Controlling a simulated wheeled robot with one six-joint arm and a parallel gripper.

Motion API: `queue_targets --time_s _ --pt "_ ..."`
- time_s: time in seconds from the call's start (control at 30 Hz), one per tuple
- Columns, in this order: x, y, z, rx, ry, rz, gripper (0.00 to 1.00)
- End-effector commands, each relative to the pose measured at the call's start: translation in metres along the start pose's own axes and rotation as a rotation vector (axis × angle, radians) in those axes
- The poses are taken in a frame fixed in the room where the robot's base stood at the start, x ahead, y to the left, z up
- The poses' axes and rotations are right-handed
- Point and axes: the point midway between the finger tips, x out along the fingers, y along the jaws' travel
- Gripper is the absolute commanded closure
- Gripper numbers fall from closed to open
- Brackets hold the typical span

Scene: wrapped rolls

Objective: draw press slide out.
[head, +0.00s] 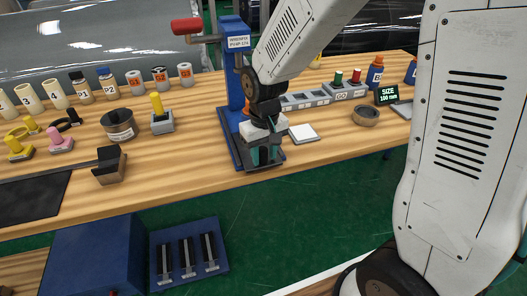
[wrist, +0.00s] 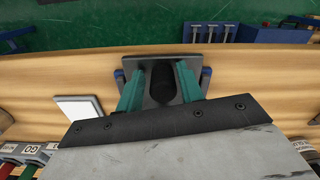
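The blue press (head: 232,70) stands on the bench with a red-ended lever at its top left and a label on its head. At its base is the slide, a dark grey plate (wrist: 160,62) with a dark rounded knob (wrist: 163,83). Blue parts flank the plate in the wrist view. My gripper (head: 264,154) points down at the front of the press base. In the wrist view, my gripper (wrist: 161,75) has its teal fingers apart, one on each side of the knob. A gap shows at the left of the knob; contact at the right is unclear.
Bare wood lies in front of the press.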

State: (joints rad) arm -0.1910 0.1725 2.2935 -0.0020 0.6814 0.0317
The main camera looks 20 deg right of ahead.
Motion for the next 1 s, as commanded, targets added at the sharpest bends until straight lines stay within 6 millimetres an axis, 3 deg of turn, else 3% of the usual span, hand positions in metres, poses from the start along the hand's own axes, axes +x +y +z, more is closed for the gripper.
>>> queue_targets --time_s 0.37,0.8,1.0 --pt "-0.004 -0.004 -0.002 -0.005 0.006 -0.001 0.51" --pt "-0.07 -0.002 -0.001 -0.002 0.006 -0.001 0.51" --pt "-0.079 -0.001 0.0 -0.001 0.003 -0.001 0.51"
